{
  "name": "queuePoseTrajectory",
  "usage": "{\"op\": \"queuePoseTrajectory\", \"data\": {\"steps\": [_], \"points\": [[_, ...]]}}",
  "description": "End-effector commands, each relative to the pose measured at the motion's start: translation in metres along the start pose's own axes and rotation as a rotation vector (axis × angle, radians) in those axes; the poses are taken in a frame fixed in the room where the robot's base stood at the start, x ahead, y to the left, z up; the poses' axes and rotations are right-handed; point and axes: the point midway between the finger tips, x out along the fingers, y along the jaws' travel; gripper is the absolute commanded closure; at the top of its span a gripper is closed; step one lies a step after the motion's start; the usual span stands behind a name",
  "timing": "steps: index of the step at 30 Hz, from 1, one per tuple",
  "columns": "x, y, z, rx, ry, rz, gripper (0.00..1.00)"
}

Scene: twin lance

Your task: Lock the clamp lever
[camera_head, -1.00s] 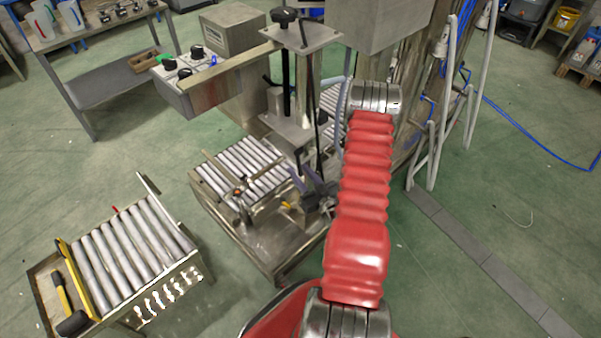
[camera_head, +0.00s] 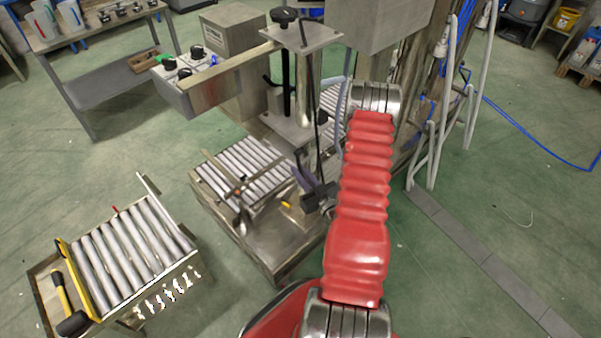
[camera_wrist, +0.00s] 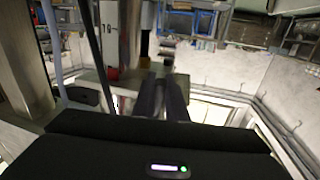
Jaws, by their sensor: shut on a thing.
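My gripper (camera_head: 301,172) is in the middle of the head view, low beside the machine's column, its dark fingers pointing up and left. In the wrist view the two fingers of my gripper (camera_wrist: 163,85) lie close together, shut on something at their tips. A small dark upright piece (camera_head: 298,155) at the fingertips in the head view looks like the clamp lever. Most of it is hidden by the fingers, and I cannot tell its angle or whether it is locked.
The machine's column (camera_head: 308,85) and a hanging black cable stand close to my gripper. A roller conveyor (camera_head: 240,170) is left of it, with a separate roller table (camera_head: 130,250) further left. A control box (camera_head: 190,85) juts out above. Green floor is open between them.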

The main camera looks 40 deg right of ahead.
Motion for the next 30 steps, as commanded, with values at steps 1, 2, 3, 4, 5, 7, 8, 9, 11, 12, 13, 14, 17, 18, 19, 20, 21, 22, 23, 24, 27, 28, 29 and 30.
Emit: {"op": "queuePoseTrajectory", "data": {"steps": [1, 2, 3, 4, 5, 7, 8, 9, 11, 12, 13, 14, 17, 18, 19, 20, 21, 22, 23, 24, 27, 28, 29, 30], "points": [[0.0003, 0.0005, 0.0005, 0.001, 0.004, 0.002, 1.0], [0.0007, 0.0005, 0.0006, 0.002, 0.009, 0.001, 1.0], [0.0015, 0.0004, 0.0007, 0.004, 0.017, 0.001, 1.0], [0.0023, 0.0003, 0.001, 0.005, 0.025, 0.001, 1.0], [0.003, 0.0002, 0.0013, 0.007, 0.033, 0.0, 1.0], [0.0045, -0.0004, 0.0022, 0.013, 0.055, -0.001, 1.0], [0.0054, -0.0004, 0.0023, 0.015, 0.065, -0.001, 1.0], [0.0063, -0.0003, 0.0021, 0.017, 0.079, -0.001, 1.0], [0.0069, -0.0006, 0.0027, 0.021, 0.093, -0.001, 1.0], [0.0073, -0.0006, 0.0025, 0.022, 0.101, -0.001, 1.0], [0.0075, -0.0004, 0.0023, 0.022, 0.105, -0.001, 1.0], [0.0077, -0.0003, 0.0021, 0.023, 0.108, -0.001, 1.0], [0.0077, -0.0001, 0.0019, 0.023, 0.109, -0.001, 1.0], [0.0077, -0.0001, 0.0018, 0.023, 0.109, -0.001, 1.0], [0.0077, -0.0001, 0.0019, 0.023, 0.109, -0.001, 1.0], [0.0076, 0.0, 0.0019, 0.023, 0.109, 0.0, 1.0], [0.0076, 0.0, 0.0019, 0.023, 0.109, 0.0, 1.0], [0.0076, 0.0, 0.0019, 0.023, 0.109, 0.0, 1.0], [0.0076, 0.0, 0.0019, 0.023, 0.109, 0.0, 0.86], [0.0076, 0.0, 0.0019, 0.023, 0.109, 0.0, 0.83], [0.0076, -0.0004, 0.002, 0.023, 0.108, -0.001, 0.76], [0.0076, -0.0005, 0.002, 0.023, 0.108, -0.001, 0.74], [0.0076, -0.0006, 0.0021, 0.023, 0.108, -0.002, 0.72], [0.0076, -0.0007, 0.0021, 0.024, 0.108, -0.002, 0.69]]}}
